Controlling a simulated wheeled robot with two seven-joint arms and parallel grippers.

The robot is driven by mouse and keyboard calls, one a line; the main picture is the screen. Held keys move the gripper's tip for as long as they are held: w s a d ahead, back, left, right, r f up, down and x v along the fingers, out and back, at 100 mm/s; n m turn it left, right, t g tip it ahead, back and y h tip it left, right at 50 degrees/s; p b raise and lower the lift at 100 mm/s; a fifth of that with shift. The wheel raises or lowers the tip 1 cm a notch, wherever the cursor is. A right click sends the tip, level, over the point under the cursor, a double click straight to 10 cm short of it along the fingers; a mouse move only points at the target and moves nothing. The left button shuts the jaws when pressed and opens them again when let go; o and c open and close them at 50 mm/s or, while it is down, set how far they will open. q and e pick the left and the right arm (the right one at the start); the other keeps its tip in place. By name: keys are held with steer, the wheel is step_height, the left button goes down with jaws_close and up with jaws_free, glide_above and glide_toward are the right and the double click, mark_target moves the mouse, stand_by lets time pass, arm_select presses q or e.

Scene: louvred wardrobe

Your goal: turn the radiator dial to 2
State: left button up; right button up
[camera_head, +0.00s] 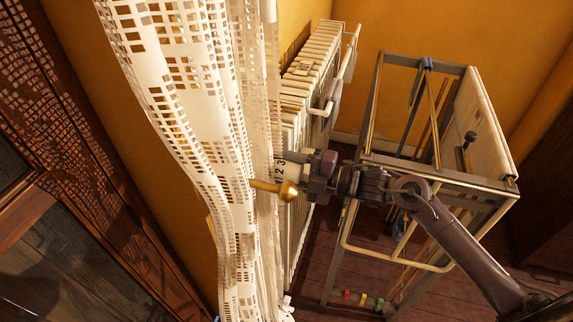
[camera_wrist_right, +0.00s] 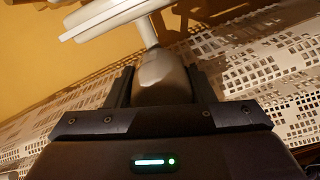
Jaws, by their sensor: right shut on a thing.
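The radiator dial (camera_head: 281,169) is a pale knob with dark numerals, among them a 2 and a 3, at the lower end of the white radiator (camera_head: 308,75). I cannot tell which numeral is set. A brass valve fitting (camera_head: 275,189) sticks out beside it. My right gripper (camera_head: 308,170) reaches in from the right and is shut on the dial. In the right wrist view the dial's pale rounded body (camera_wrist_right: 163,80) sits between the two dark fingers, which hide its sides. My left gripper is not in view.
A white lace curtain (camera_head: 190,110) hangs close on the left of the dial. A metal-framed rack (camera_head: 420,168) with rods stands to the right, under my right arm. A rail (camera_head: 345,65) is fixed on the radiator. A dark louvred wardrobe (camera_head: 75,170) is at far left.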

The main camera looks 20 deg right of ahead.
mark_target(302, 173)
steer(key=m+p, duration=0.2)
steer(key=m, duration=0.3)
steer(key=shift+r+p, duration=0.1)
steer(key=shift+p, duration=0.25)
steer(key=m+p, duration=0.2)
steer(key=m, duration=0.3)
steer(key=shift+f+g+p, duration=0.2)
steer(key=shift+g+p, duration=0.1)
steer(key=shift+p, duration=0.05)
steer(key=shift+m, duration=0.4)
steer(key=o, duration=1)
steer(key=shift+c, duration=0.2)
steer(key=shift+b+v, duration=1.15)
steer(key=shift+v, duration=2.8)
steer(key=shift+f, duration=0.15)
